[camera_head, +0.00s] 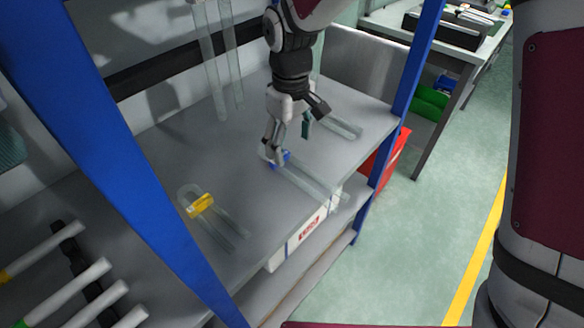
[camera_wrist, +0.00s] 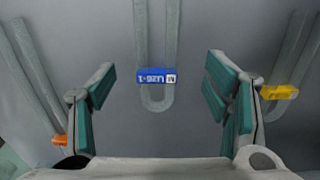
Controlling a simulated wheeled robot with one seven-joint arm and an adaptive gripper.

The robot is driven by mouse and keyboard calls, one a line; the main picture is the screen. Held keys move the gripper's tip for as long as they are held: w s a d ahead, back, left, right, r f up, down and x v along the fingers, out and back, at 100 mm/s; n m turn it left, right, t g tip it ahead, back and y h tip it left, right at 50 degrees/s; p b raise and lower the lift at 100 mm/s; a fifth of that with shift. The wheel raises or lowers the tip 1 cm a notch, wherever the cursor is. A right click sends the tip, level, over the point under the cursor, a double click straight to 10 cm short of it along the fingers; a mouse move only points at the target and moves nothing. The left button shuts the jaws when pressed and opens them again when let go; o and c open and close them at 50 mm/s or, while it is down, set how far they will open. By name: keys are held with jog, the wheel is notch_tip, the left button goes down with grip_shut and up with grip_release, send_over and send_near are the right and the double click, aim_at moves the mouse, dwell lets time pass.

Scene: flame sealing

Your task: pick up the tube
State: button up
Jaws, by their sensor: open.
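A clear U-shaped glass tube with a blue label (camera_head: 283,159) lies flat on the grey shelf (camera_head: 165,160), its two legs running to the lower right in the head view. In the wrist view this blue-labelled tube (camera_wrist: 155,77) is centred, its curved end between my fingers. My gripper (camera_head: 290,140) is open above that curved end. In the wrist view my gripper (camera_wrist: 160,88) has one teal-padded finger on each side of the tube, with a gap on both sides. I cannot tell the exact height between fingers and tube.
A yellow-labelled tube (camera_head: 200,205) lies to the left on the shelf. An orange-labelled tube (camera_wrist: 60,139) lies on the other side; its far part (camera_head: 340,124) shows behind my gripper. Clear tubes (camera_head: 206,60) stand upright at the back. Blue posts (camera_head: 120,170) frame the shelf.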

aim_at(293, 172)
jog(key=f, duration=0.7)
jog(key=shift+d+f, duration=0.1)
jog(key=shift+d, duration=0.15)
jog(key=c, duration=1.2)
